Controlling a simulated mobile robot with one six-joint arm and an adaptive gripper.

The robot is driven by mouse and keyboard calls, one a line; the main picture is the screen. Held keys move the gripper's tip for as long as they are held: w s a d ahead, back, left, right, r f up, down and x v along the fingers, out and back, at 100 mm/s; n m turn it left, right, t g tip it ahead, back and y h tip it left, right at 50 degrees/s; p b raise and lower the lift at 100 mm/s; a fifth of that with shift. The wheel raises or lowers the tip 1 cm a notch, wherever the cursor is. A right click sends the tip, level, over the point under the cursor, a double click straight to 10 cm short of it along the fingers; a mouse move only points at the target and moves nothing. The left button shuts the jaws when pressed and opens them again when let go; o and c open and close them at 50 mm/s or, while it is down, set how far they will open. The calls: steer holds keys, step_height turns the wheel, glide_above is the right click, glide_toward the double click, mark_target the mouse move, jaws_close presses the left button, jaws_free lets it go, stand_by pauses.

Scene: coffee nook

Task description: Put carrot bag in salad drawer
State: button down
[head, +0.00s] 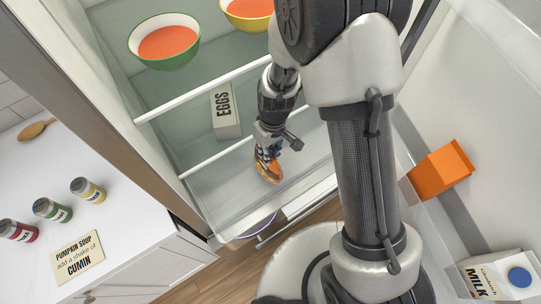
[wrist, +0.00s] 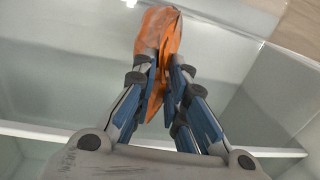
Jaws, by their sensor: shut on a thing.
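My gripper (head: 266,154) is shut on the orange carrot bag (head: 268,173) and points down into the low part of the open fridge. In the wrist view the bag (wrist: 158,32) sticks out beyond the blue fingers of the gripper (wrist: 167,80), which pinch its near part. The pale, see-through salad drawer (head: 218,198) is at the bottom of the fridge, its inside looking empty around the bag. The bag is over or inside the drawer; I cannot tell whether it touches the bottom.
An egg box (head: 226,112) lies on the shelf above. A green bowl (head: 164,42) and a yellow bowl (head: 247,12) stand higher up. The open door at right holds an orange carton (head: 440,170) and a milk carton (head: 497,277). Spice jars (head: 52,210) stand on the left counter.

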steer(key=shift+w+d+f+b, duration=0.2)
steer(key=shift+f+b, duration=0.15)
steer(key=shift+f, duration=0.5)
steer(key=shift+w+d+f+b, duration=0.1)
steer(key=shift+w+f+b, duration=0.2)
steer(key=shift+f, duration=0.55)
steer(key=shift+s, duration=0.1)
steer(key=shift+f, duration=0.25)
steer(key=c, duration=1.6)
jaws_free()
steer(key=shift+r, duration=0.2)
